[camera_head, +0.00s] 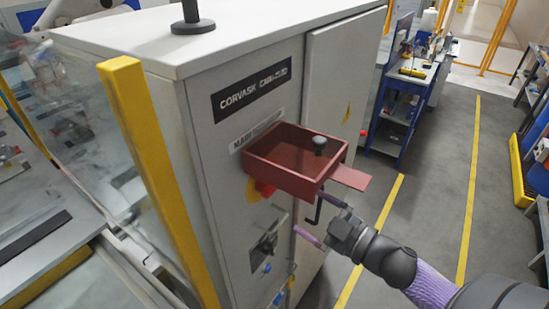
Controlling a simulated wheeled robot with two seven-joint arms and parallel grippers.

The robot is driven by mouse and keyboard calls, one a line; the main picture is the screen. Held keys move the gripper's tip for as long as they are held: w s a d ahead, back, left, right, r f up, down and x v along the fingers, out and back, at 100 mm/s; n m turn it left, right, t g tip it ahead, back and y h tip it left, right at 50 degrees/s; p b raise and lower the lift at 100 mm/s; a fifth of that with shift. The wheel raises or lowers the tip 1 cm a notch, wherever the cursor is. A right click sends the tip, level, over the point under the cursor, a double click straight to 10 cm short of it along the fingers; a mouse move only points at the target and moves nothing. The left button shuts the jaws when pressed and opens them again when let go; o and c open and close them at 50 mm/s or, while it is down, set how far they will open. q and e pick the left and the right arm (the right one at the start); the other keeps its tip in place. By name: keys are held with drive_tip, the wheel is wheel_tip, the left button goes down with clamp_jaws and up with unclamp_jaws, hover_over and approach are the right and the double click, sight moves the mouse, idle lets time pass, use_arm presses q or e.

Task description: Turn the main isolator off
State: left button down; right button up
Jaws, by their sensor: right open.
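The grey control cabinet (225,150) stands in front of me. A label strip (243,138) starting with "MAIN" is partly covered by a red open-topped box (285,180) on the cabinet's front. Below the box's left part, a red and yellow switch (262,189), apparently the main isolator, shows only in part. The box hides the rest, so I cannot tell its handle position. My right gripper (308,212) is open and empty, with its fingers pointing left toward the cabinet front, below and right of the box. My left gripper is not in view.
A black-knobbed post (319,146) stands at the box, and a red flap (350,178) sticks out to its right. A small panel with a dark handle (266,243) sits lower on the cabinet. A yellow post (150,170) is at left. Open floor (425,205) lies right.

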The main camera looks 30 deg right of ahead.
sight(275, 189)
drive_tip(key=shift+a+r+p+x, duration=0.1)
drive_tip(key=shift+r+x, duration=0.1)
drive_tip(key=shift+x, duration=1.5)
drive_tip(key=shift+a+r+p+x, duration=0.1)
drive_tip(key=shift+r+x, duration=0.05)
drive_tip(key=shift+x, duration=1.55)
drive_tip(key=shift+r+p+x, duration=0.1)
drive_tip(key=shift+r+x, duration=0.1)
drive_tip(key=shift+x, duration=1.5)
drive_tip(key=shift+s, duration=0.1)
drive_tip(key=c, duration=1.1)
drive_tip(key=shift+n, duration=0.7)
drive_tip(key=shift+c, duration=0.6)
